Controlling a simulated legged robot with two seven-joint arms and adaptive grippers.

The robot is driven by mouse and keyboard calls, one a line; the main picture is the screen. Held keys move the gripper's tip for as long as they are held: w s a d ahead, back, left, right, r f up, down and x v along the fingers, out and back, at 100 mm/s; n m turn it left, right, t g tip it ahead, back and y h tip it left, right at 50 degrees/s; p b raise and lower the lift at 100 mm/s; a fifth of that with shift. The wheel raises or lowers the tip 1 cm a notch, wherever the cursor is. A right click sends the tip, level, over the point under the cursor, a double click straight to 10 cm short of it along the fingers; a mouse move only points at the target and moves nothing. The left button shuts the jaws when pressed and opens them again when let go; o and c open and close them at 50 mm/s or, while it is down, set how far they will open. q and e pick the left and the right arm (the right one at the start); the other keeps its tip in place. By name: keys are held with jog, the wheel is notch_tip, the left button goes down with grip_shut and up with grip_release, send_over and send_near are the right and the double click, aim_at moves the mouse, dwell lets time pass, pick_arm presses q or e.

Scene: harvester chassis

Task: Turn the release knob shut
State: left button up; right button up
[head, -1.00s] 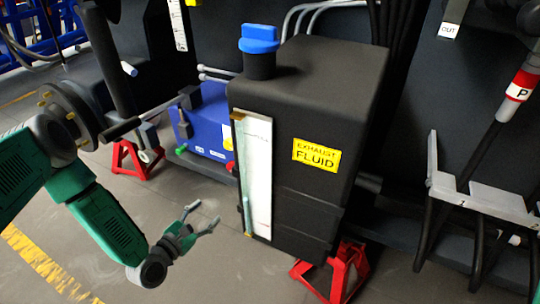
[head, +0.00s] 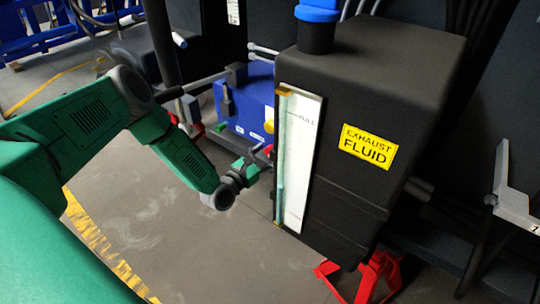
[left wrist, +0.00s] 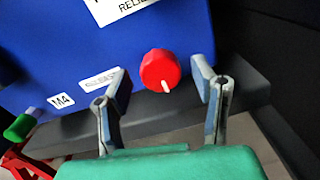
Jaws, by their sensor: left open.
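The red knob (left wrist: 161,69) sits low on the front of a blue box (left wrist: 50,50) in the left wrist view, with a white pointer mark at its lower edge. In the head view the left gripper (head: 256,160) is in front of the blue box (head: 245,98), and the knob is mostly hidden there. My right gripper is not in view.
A black exhaust fluid tank (head: 345,180) with a level gauge (head: 301,150) stands close to the right of my left gripper. A green knob (left wrist: 20,127) and an M4 label (left wrist: 61,100) are at the left on the box. Open floor (head: 150,215) lies in front.

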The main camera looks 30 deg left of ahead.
pick_arm(q)
jog(key=shift+w+d+r, duration=0.1)
jog(key=shift+w+d, duration=0.1)
jog(key=shift+w, duration=0.45)
jog(key=shift+a, duration=0.1)
jog(key=c, duration=1.2)
